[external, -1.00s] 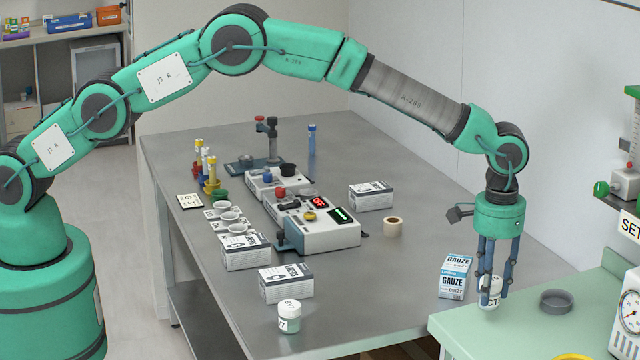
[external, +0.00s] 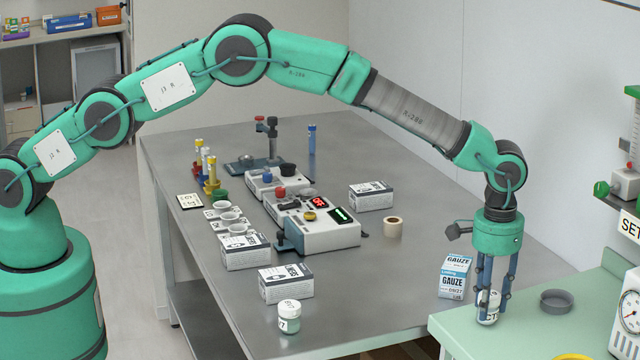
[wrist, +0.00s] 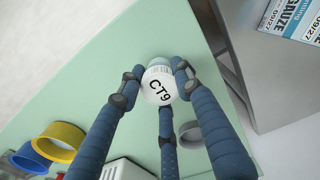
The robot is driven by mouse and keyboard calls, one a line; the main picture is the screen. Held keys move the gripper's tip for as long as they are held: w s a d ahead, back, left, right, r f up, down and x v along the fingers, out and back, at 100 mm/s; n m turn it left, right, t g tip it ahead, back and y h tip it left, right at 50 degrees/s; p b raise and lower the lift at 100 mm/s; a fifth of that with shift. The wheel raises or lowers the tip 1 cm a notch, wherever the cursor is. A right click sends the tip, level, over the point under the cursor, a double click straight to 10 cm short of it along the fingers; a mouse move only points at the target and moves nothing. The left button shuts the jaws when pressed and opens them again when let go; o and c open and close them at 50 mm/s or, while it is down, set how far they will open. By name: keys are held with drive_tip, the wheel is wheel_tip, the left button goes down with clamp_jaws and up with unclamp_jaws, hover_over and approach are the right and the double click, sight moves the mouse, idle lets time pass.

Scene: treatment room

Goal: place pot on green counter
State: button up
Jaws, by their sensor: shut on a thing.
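The pot is a small white jar marked CT9 (wrist: 160,86); it also shows in the external view (external: 487,310). My gripper (external: 493,290) points down with its three blue fingers shut around the pot, partly hiding it. In the wrist view the fingertips (wrist: 152,78) press on the pot's sides. The pot is upright, at the left back part of the green counter (external: 510,336), close to its edge. In the wrist view the counter (wrist: 80,85) lies beneath it. I cannot tell for sure whether its base touches the surface.
A grey round dish (external: 556,301) sits right of the pot on the counter. A gauze box (external: 454,277) stands close by on the grey table (external: 400,290). Another white jar (external: 289,317) is near the table's front. Yellow (wrist: 60,140) and blue (wrist: 30,158) rings lie on the counter.

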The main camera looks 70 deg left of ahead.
drive_tip(key=shift+f, duration=0.1)
drive_tip(key=o, duration=1.2)
drive_tip(key=shift+f, duration=0.1)
drive_tip(key=shift+c, duration=0.2)
wheel_tip(320, 180, up, 12)
drive_tip(key=p, duration=0.1)
drive_tip(key=shift+p, duration=0.35)
drive_tip(key=shift+r, duration=0.2)
